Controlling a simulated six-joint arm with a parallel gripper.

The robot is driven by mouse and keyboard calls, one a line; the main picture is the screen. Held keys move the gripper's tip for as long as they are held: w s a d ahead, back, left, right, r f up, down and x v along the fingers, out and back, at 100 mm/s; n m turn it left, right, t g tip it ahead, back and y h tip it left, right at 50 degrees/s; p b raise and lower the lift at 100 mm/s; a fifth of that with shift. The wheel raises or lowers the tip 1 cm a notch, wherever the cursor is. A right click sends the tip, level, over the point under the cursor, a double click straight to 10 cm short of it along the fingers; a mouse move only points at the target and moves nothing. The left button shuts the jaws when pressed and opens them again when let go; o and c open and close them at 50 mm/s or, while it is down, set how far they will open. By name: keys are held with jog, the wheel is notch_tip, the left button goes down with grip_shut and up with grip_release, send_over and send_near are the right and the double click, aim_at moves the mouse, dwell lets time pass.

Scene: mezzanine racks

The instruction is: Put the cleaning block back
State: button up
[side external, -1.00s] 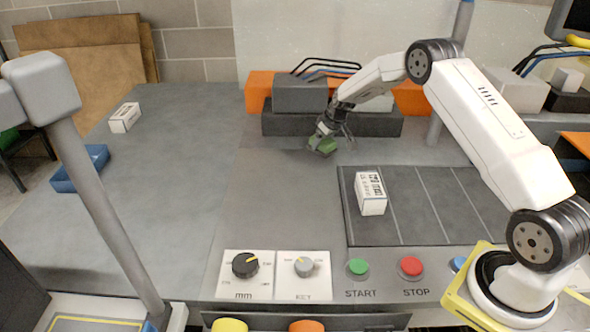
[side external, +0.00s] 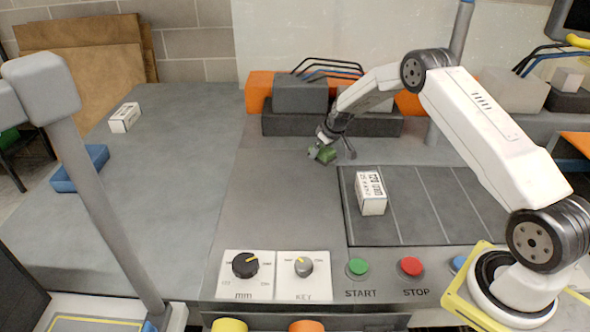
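A small green block (side external: 327,154), which I take to be the cleaning block, is at the grey deck just in front of the dark grey ledge in the side external view. My gripper (side external: 332,152) is right above and around it, pointing down. Its fingers look spread, with a gap between the right finger and the block. The left finger partly overlaps the block. I cannot tell whether the block touches the deck.
A white printed box (side external: 371,192) stands on the dark slatted panel (side external: 430,205). Another white box (side external: 124,117) and a blue tray (side external: 68,183) are at left. Dials and START (side external: 358,267) and STOP (side external: 410,266) buttons line the front. The grey deck between is clear.

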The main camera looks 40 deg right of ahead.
jog(key=shift+r, duration=0.15)
jog(key=v, duration=1.2)
jog(key=shift+a, duration=0.1)
dwell(0.6)
jog(key=s+a+r+g, duration=0.1)
jog(key=s+a, duration=1)
jog(key=s, duration=0.2)
jog(key=s+a+r+g, duration=0.1)
jog(key=s+a, duration=1)
jog(key=s, duration=0.2)
jog(key=shift+s, duration=0.35)
